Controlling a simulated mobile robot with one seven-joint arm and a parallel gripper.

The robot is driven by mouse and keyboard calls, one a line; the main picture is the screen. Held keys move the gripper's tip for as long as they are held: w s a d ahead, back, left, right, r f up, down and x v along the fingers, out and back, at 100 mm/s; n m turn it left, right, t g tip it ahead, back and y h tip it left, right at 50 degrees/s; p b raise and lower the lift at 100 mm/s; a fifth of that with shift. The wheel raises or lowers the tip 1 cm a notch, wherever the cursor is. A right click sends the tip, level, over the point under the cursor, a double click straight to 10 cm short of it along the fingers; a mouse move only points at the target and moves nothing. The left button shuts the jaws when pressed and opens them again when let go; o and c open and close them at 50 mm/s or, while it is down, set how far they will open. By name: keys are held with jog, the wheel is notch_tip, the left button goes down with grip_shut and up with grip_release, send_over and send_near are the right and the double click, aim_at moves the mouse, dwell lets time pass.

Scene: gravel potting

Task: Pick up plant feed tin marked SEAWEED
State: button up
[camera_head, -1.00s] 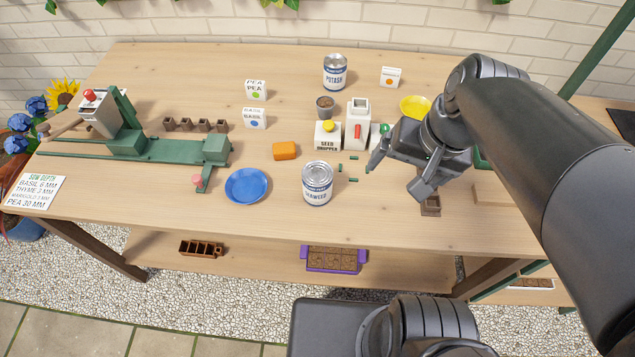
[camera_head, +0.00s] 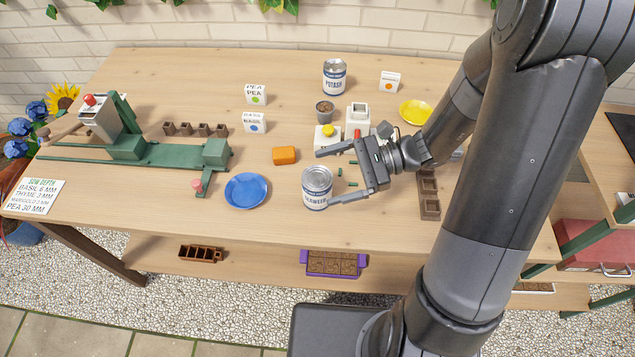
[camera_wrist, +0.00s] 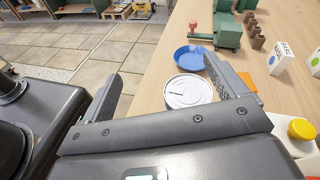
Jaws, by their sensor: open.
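The tin marked SEAWEED (camera_head: 316,189) stands upright near the front of the table, right of the blue plate. It is silver on top with a blue and white label. My gripper (camera_head: 332,176) is open, reaching in from the right at the tin's side. One finger is beyond the tin and the other is in front near its lower right. In the wrist view the tin's round lid (camera_wrist: 187,92) shows between the two open fingers, nearer the right one. I cannot tell whether a finger touches the tin.
A blue plate (camera_head: 246,191) and an orange block (camera_head: 285,155) lie left of the tin. The POTASH tin (camera_head: 334,77) stands at the back.

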aim_at(311, 187)
jog(key=w+f+m+t+y, duration=0.1)
jog(key=m, duration=0.1)
jog(key=w+f+m+t+y, duration=0.1)
jog(key=w+f+m+y, duration=0.1)
jog(key=shift+w+a+f, duration=0.1)
jog(key=shift+w+a, duration=0.05)
jog(key=shift+a, duration=0.05)
notch_tip(311, 187, down, 7)
jog(key=shift+r, duration=0.15)
jog(key=a, duration=0.5)
jog(key=shift+s, duration=0.25)
jog(key=c, duration=1.3)
jog(key=shift+r, duration=0.15)
